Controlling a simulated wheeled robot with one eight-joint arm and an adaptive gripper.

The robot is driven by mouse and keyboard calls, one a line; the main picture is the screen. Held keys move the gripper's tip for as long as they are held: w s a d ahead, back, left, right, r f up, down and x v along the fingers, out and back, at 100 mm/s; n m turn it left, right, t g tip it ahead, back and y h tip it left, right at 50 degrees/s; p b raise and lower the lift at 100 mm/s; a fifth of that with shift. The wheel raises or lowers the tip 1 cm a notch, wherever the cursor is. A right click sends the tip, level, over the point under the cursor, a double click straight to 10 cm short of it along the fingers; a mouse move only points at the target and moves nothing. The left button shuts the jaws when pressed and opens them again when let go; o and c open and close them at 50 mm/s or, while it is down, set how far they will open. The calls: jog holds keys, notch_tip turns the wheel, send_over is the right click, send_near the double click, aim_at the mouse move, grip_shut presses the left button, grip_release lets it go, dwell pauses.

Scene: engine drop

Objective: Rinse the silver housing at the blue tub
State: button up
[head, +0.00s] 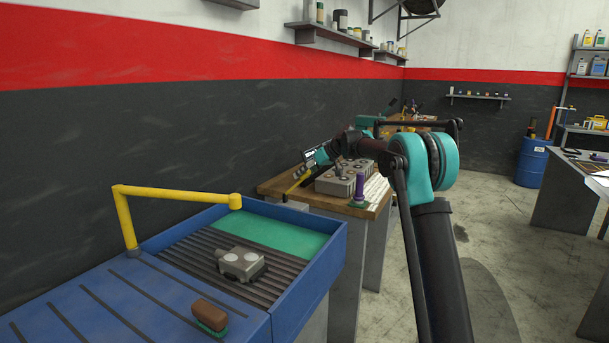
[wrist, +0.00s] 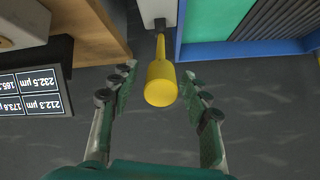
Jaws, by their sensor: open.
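The silver housing (head: 241,262) rests on the slatted rack of the blue tub (head: 308,285). A yellow spout (head: 175,193) arches over the tub, above and beyond the housing. My gripper (head: 306,168) is away from the housing, at the gap between the tub and the wooden bench. In the wrist view my gripper (wrist: 160,98) is open around a yellow handle (wrist: 160,84) with a dark neck. Gaps show on both sides of the handle. The blue tub (wrist: 190,50) also shows at the upper right there.
A brown brush (head: 210,317) lies on the tub's near ledge. The wooden bench (head: 285,185) holds a grey engine block (head: 338,183) and a purple-handled item (head: 359,188). A display (wrist: 35,92) with µm readings is left of my fingers in the wrist view.

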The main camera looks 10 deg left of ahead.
jog(key=v, duration=1.2)
jog(key=s+d+f+m+h, duration=0.3)
jog(key=s+d+f, duration=0.6)
jog(key=s, duration=0.7)
jog(key=s+d+f+m+h, duration=0.3)
jog(key=s+d+f, duration=0.6)
jog(key=s, duration=0.8)
jog(key=s+d+f+m+h, duration=0.3)
jog(key=s+d+f, duration=0.7)
jog(key=s+f, duration=0.4)
jog(key=s+m, duration=0.1)
jog(key=s, duration=0.1)
jog(key=shift+s+t, duration=0.3)
jog(key=shift+s, duration=0.05)
jog(key=shift+d+r, duration=0.1)
